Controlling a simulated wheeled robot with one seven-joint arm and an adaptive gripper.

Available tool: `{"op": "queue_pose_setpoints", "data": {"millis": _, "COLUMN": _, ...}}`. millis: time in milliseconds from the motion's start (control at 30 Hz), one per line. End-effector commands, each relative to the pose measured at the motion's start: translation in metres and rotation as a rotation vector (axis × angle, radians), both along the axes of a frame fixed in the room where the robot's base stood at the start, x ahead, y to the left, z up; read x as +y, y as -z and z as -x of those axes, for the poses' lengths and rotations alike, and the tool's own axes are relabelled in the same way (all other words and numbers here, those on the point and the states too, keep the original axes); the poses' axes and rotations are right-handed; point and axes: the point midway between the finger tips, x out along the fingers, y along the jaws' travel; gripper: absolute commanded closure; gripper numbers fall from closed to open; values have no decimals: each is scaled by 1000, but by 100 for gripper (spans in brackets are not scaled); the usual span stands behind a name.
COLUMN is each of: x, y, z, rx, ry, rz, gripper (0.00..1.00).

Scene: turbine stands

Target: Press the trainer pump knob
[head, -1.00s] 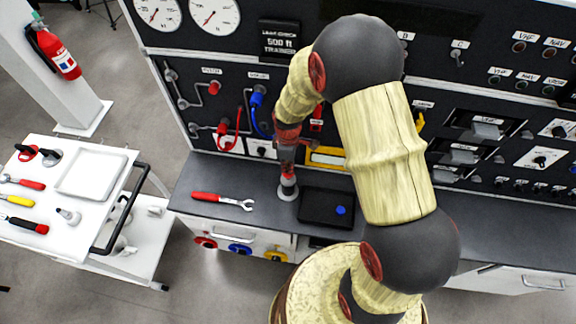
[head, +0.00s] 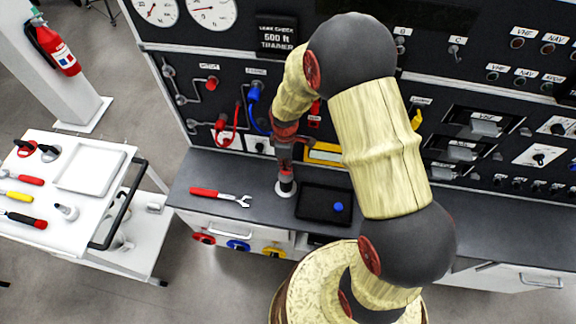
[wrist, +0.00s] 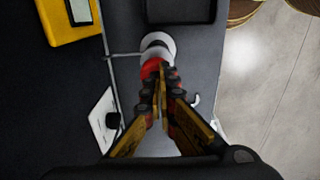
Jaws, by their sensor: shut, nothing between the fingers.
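My gripper (wrist: 162,74) is shut and empty, with its fingertips together. In the head view it points down over the counter in front of the trainer panel. Just beyond the fingertips in the wrist view is a red part (wrist: 150,69) above a round white base (wrist: 157,43), apparently the pump knob and its foot. The base also shows in the head view (head: 285,189), standing on the counter. The fingers overlap the red part, so I cannot tell whether they touch it or how far down it is.
A red-handled wrench (head: 220,197) lies left of the base. A black tray (head: 318,207) with a blue cap (head: 338,207) lies right of it. The dark panel (head: 330,110), with hoses and valves, rises behind. A white tool cart (head: 30,245) stands left.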

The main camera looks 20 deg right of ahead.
Motion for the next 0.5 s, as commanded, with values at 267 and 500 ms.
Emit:
{"op": "queue_pose_setpoints", "data": {"millis": 267, "x": 3, "y": -64, "z": -4, "rx": -6, "ry": 0, "rz": 0, "gripper": 100}}
{"op": "queue_pose_setpoints", "data": {"millis": 500, "x": 3, "y": -101, "z": -4, "rx": -4, "ry": 0, "rz": 0, "gripper": 100}}
